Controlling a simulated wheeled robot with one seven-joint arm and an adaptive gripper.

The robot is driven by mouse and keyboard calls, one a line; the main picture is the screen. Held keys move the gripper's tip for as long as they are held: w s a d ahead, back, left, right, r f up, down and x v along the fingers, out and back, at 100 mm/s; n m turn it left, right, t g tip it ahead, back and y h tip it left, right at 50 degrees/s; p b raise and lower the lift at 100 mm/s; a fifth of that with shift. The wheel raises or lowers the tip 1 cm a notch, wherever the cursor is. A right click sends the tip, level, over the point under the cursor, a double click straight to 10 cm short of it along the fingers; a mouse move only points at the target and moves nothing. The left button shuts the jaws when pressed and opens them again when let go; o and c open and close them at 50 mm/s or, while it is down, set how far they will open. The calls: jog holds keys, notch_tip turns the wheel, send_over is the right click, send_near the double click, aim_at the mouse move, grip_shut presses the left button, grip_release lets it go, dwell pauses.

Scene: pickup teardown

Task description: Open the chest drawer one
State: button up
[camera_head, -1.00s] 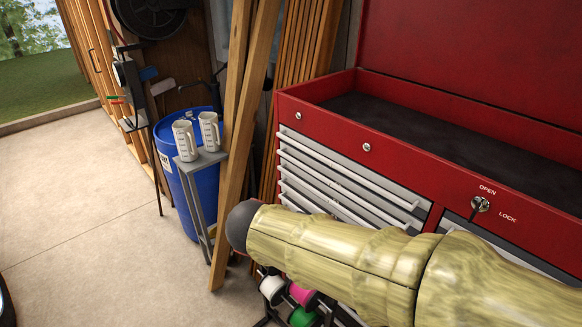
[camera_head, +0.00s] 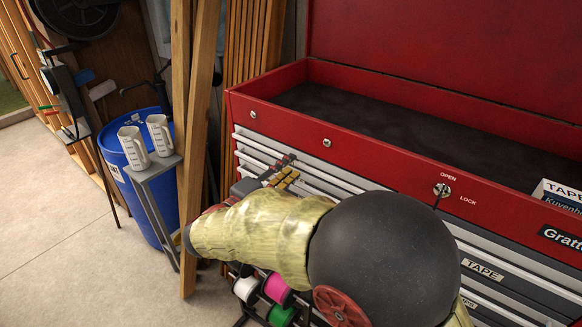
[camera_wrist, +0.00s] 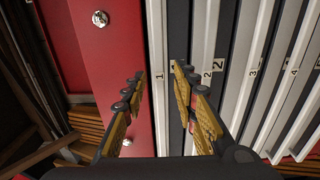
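The red tool chest (camera_head: 300,115) stands at the right in the head view, with a stack of grey drawers that have long pale handles. Drawer one (camera_wrist: 161,110), marked 1, lies right beside the red top panel in the turned wrist view. Its pale handle strip (camera_wrist: 155,45) runs between my fingers. My gripper (camera_wrist: 160,75) is open, one finger over the red panel side and the other on the side of drawer two. I cannot tell whether either finger touches. In the head view my gripper (camera_head: 283,172) is at the upper left drawers, partly hidden by my arm. The drawers look closed.
A lock with a key (camera_head: 441,191) sticks out of the chest front. Wooden planks (camera_head: 197,130) lean left of the chest. A small stand (camera_head: 155,168) with two white jugs and a blue barrel (camera_head: 113,150) are farther left. Colored spools (camera_head: 277,288) sit below my arm.

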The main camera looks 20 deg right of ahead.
jog(key=shift+x, duration=0.8)
jog(key=c, duration=0.3)
jog(key=c, duration=0.4)
grip_shut()
